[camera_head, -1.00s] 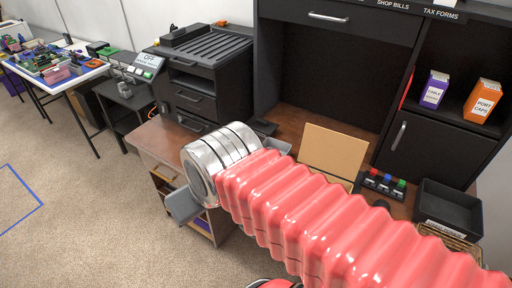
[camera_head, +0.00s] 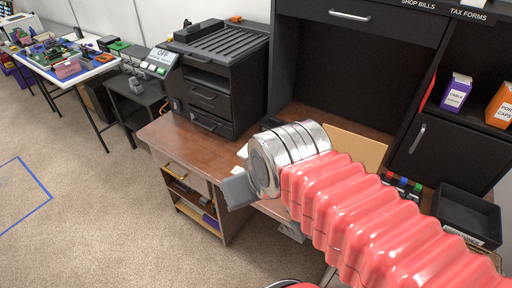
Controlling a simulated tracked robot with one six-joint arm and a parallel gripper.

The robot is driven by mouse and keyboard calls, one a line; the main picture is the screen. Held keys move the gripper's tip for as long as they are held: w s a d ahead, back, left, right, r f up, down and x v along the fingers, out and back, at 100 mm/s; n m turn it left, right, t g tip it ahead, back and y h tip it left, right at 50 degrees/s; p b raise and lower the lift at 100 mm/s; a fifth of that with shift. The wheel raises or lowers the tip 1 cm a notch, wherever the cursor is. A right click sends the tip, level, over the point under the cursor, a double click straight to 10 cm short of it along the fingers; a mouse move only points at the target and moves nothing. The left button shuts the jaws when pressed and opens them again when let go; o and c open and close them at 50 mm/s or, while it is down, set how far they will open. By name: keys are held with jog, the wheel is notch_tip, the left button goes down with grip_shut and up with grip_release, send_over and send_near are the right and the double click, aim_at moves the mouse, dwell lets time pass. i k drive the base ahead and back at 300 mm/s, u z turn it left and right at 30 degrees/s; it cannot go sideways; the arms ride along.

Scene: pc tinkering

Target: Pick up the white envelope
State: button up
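My gripper (camera_head: 252,160) reaches over the brown desk (camera_head: 190,140), at the end of my ribbed red arm. One grey finger (camera_head: 238,190) shows at its lower left, over the desk's front edge. Another grey part (camera_head: 272,123) shows behind the silver wrist, well apart from the first, so the gripper looks open. The space between the fingers is mostly hidden by the wrist. A small white patch (camera_head: 243,151) shows on the desk just left of the wrist. It may be part of the white envelope, but most of it is hidden.
A black drawer unit (camera_head: 212,95) stands at the desk's back left. A brown board (camera_head: 355,147) lies behind my arm. A black tray (camera_head: 468,213) and coloured buttons (camera_head: 403,184) are at right. The desk's left part is clear. Open carpet (camera_head: 90,220) lies at left.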

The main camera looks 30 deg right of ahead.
aim_at(242, 154)
jog(key=u, duration=0.05)
jog(key=i, duration=1)
jog(key=z, duration=0.05)
